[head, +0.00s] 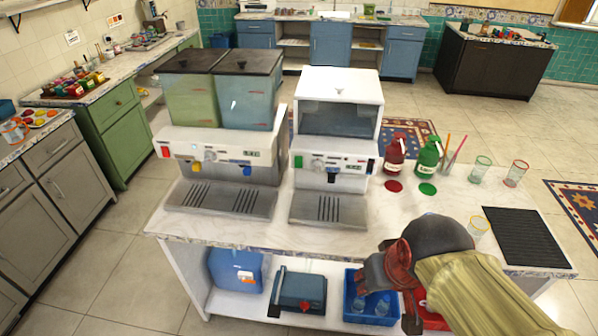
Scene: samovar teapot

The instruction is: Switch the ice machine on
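The white-topped machine with a dark window (340,105) stands in the middle of the counter; it looks like the ice machine. Its front panel (333,162) has a green part at left, a dark knob in the middle and a small display. The switch position is too small to read. My gripper (388,285) is at the lower right, in front of the counter's edge, right of and nearer than the machine, touching neither it nor its panel. Its fingers are partly hidden by my arm, so their opening is unclear.
A two-tank dispenser (218,100) stands close left of the machine. A red bottle (394,156), a green bottle (428,158) and glasses (480,168) stand to the right. A black mat (525,237) lies at the right end. The counter front before the machine is clear.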

